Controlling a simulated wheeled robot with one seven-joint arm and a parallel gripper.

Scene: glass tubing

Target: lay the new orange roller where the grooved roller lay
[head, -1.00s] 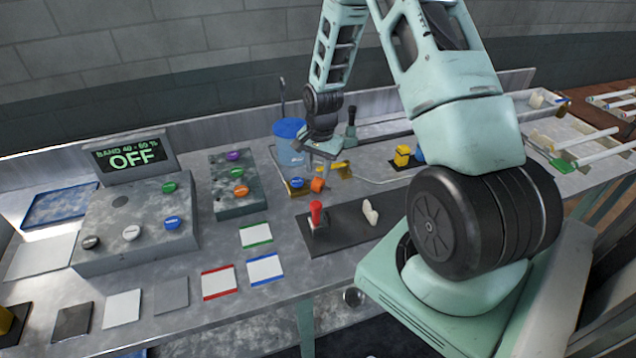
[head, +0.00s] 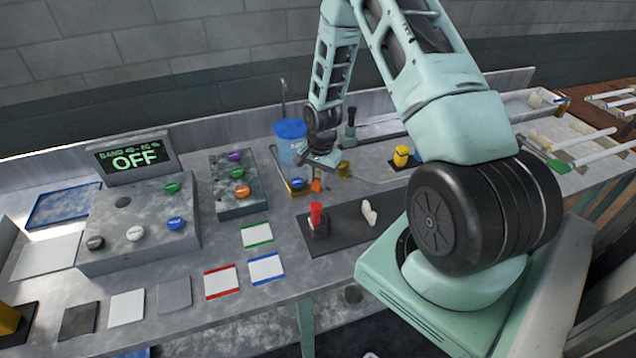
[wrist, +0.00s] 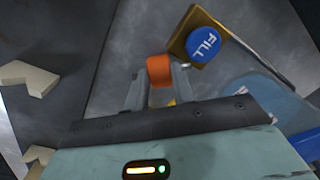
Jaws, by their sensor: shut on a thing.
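The orange roller (head: 316,186) is at the back middle of the bench, beside the blue FILL button (head: 297,183). My gripper (head: 317,178) is low over the bench there and points down. In the wrist view the roller (wrist: 159,70) sits between the two finger tips, and my gripper (wrist: 159,84) is shut on it. Whether the roller touches the bench is hard to tell. I cannot pick out the grooved roller or its resting place in either view.
In front, a red-handled tool (head: 317,215) and pale pieces (head: 369,212) are on a dark mat (head: 345,236). A button box (head: 236,200) stands to the left.

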